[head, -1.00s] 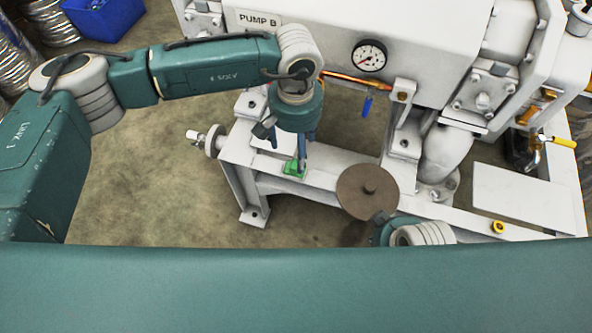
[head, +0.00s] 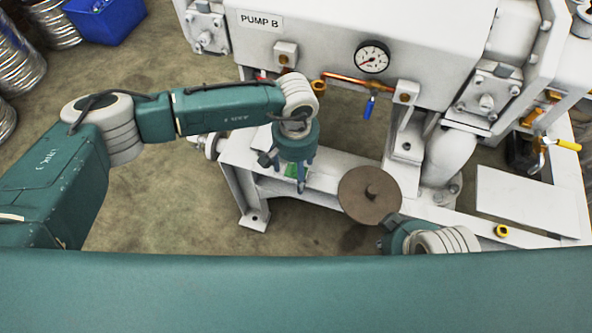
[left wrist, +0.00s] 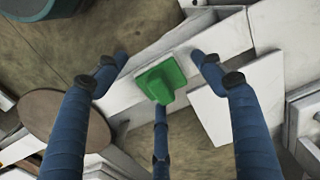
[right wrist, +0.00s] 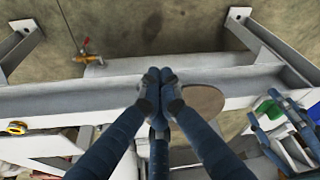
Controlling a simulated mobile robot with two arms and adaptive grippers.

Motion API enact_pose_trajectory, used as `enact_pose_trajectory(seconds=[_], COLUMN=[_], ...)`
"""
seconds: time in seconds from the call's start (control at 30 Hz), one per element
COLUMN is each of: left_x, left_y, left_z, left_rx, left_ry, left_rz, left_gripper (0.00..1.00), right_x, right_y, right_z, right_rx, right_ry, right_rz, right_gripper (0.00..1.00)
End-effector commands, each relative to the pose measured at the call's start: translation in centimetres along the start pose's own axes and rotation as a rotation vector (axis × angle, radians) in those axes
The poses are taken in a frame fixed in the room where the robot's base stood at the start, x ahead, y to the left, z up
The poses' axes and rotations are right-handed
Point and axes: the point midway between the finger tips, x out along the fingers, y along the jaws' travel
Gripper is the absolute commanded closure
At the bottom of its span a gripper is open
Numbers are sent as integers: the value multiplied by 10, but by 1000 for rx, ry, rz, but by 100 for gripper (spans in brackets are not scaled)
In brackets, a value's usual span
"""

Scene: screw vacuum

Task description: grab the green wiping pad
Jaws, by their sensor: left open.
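The green wiping pad (head: 290,170) lies on the white bench frame in front of the pump, mostly hidden behind my left gripper in the head view. My left gripper (head: 297,184) is open and points down over it. In the left wrist view the pad (left wrist: 160,80) shows between the spread fingers (left wrist: 160,75), with no clear grip on it. The pad also shows at the right of the right wrist view (right wrist: 270,108). My right gripper (right wrist: 163,80) has its fingertips together beside a brown disc (right wrist: 205,102); I see nothing clearly held.
The brown round disc with a knob (head: 352,193) is right of the pad. The pump body (head: 310,45), its gauge (head: 372,57) and a blue-handled valve (head: 370,106) rise behind. A yellow ring (head: 502,230) lies on the frame at right. Open floor (head: 160,200) is at left.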

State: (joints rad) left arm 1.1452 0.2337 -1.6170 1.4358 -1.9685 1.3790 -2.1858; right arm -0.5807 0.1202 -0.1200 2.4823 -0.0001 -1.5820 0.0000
Motion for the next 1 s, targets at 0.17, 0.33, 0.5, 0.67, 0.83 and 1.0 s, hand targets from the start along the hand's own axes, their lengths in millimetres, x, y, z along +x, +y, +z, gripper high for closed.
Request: enact_pose_trajectory(seconds=[0.17, 0.33, 0.5, 0.67, 0.83, 1.0], left_x=[-1, -1, -1, -4, -20, -56], left_y=[0, 0, 0, 0, 0, 0], left_z=[0, 0, 0, 0, -1, -2], left_rx=[0, 0, 0, 0, 0, 0], left_ry=[0, -1, -1, 0, 2, 5], left_rz=[0, 0, 0, 1, 0, 0], left_gripper=[55, 84, 84, 84, 84, 84], right_x=[0, 0, 0, 0, 2, 24], right_y=[0, 0, 0, 0, 0, -1], right_z=[0, 0, 0, 0, -2, -2], right_rx=[0, 0, 0, 0, -1, -1], right_ry=[-1, -1, -1, 0, 3, -10], right_rz=[0, 0, 0, 0, 0, -3], right_gripper=[100, 100, 100, 100, 100, 100])
